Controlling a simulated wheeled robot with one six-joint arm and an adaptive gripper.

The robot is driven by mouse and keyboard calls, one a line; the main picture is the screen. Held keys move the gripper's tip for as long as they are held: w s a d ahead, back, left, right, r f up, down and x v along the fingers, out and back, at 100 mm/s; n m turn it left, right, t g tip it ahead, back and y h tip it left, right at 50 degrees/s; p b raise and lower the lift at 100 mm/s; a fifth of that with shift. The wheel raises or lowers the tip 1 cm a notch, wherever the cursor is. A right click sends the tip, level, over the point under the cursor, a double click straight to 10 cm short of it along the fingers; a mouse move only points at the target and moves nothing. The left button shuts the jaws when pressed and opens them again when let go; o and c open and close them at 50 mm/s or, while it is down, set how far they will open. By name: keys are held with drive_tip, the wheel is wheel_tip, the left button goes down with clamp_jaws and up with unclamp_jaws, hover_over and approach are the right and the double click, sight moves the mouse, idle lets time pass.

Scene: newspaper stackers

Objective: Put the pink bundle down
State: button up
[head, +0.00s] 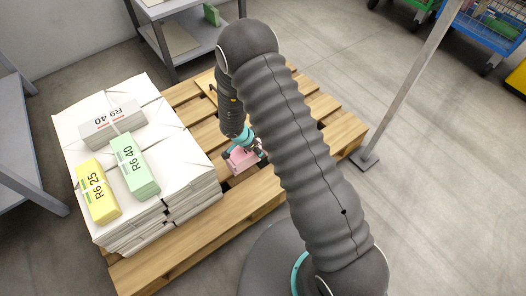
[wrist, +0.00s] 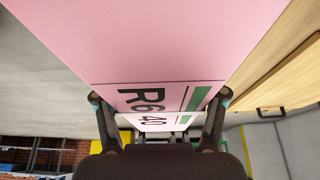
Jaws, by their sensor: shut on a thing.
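The pink bundle (head: 239,162) is at the tip of my arm in the head view, over the bare slats to the right of the white stacks. In the wrist view the pink bundle (wrist: 165,40) fills the upper middle, with the label "R6 40" and a green stripe. My gripper (head: 254,150) is shut on it; in the wrist view the two fingers (wrist: 160,98) grip it from both sides. The arm hides part of the gripper. I cannot tell whether the bundle touches the wooden pallet (head: 185,248).
White paper stacks (head: 160,120) fill the pallet's left part. On them lie a white bundle (head: 110,117), a green bundle (head: 134,165) and a yellow bundle (head: 97,195). A grey post (head: 410,85) stands at right. A shelf (head: 185,40) is behind.

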drive_tip(key=shift+w+a+f, duration=0.5)
drive_tip(key=shift+w+a, duration=0.05)
drive_tip(key=shift+w, duration=0.25)
drive_tip(key=shift+f+b, duration=0.45)
drive_tip(key=shift+f, duration=1.55)
drive_tip(key=shift+f, duration=0.1)
drive_tip(key=o, duration=1.8)
